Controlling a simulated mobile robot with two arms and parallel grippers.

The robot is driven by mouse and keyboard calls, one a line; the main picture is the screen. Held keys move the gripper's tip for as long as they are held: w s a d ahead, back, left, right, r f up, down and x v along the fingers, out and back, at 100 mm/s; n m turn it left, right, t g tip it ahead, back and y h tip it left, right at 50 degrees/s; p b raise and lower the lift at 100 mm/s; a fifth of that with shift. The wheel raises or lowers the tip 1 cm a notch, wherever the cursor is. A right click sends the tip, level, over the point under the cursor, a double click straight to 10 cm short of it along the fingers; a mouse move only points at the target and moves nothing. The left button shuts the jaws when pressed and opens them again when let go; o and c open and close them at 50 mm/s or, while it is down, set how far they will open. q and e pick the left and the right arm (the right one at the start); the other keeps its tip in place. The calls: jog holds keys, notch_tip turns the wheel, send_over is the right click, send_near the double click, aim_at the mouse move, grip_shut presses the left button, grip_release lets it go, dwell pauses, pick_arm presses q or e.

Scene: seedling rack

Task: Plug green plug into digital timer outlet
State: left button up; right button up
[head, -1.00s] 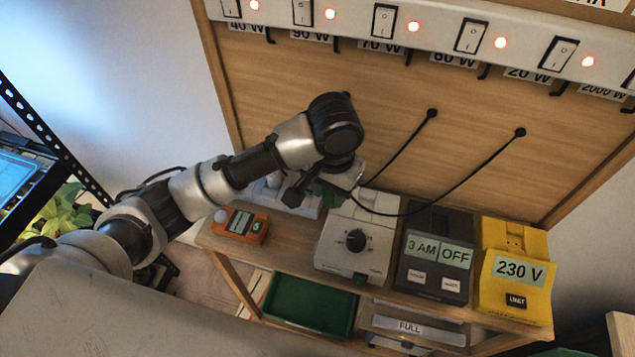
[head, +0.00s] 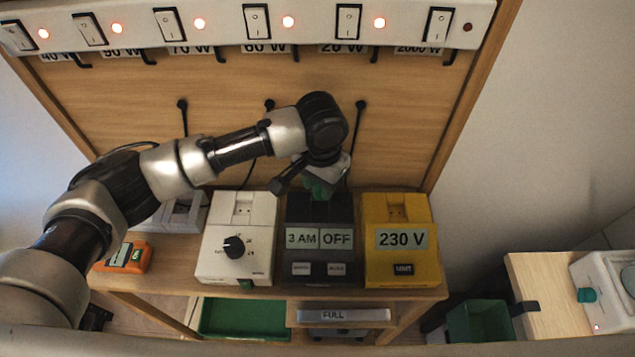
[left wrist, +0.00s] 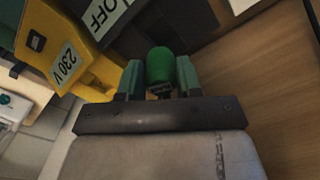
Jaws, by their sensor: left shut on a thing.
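The green plug (left wrist: 160,64) sits between the two fingers of my left gripper (left wrist: 159,80) in the left wrist view, and the gripper is shut on it. In the head view my left gripper (head: 318,186) is above the back of the digital timer (head: 320,252), a dark box reading "3 AM" and "OFF". The gripper hides the timer's outlet, so I cannot tell whether the plug touches it. The timer also shows in the left wrist view (left wrist: 160,28), beyond the plug. My right gripper is not in view.
A white dial timer (head: 236,262) stands left of the digital timer, and a yellow 230 V meter (head: 402,262) stands close on its right. An orange device (head: 138,258) lies at the shelf's left. Cords hang from the wooden back panel (head: 225,115) behind.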

aim_at(319, 199)
pick_arm(q)
jog(key=shift+a+f+b, duration=0.2)
jog(key=shift+f+b, duration=0.45)
jog(key=shift+b, duration=0.05)
notch_tip(319, 199, down, 2)
jog(key=b, duration=0.2)
jog(key=shift+d+f+b, duration=0.1)
jog(key=shift+b, duration=0.25)
jog(key=shift+f+b, duration=0.75)
jog(key=shift+b, duration=0.2)
jog(key=shift+f, duration=0.7)
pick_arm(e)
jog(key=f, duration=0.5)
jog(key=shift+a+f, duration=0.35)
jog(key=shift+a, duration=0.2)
pick_arm(q)
jog(key=o, duration=1)
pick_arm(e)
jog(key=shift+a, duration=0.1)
